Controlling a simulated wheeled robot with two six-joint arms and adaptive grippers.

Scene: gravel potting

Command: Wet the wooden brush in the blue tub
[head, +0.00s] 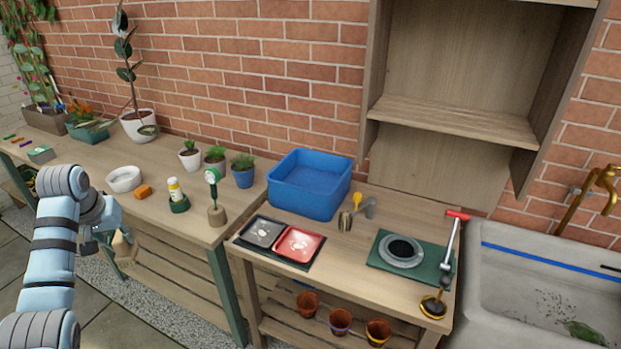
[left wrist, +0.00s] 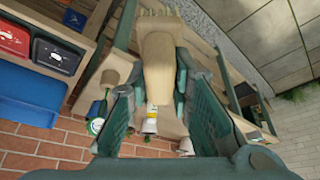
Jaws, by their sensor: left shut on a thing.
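The wooden brush (left wrist: 158,62) is in my left gripper (left wrist: 155,105), which is shut on its pale wooden body; its bristles point away from the gripper. In the head view my left gripper (head: 108,236) is at the left, in front of the left bench's front edge, and part of the brush (head: 126,250) shows beside it. The blue tub (head: 302,200) stands at the back of the right bench, well to the right of the brush. It also shows at the left of the left wrist view (left wrist: 24,103). My right gripper is not in view.
A wooden shelf (head: 455,118) hangs above the right bench.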

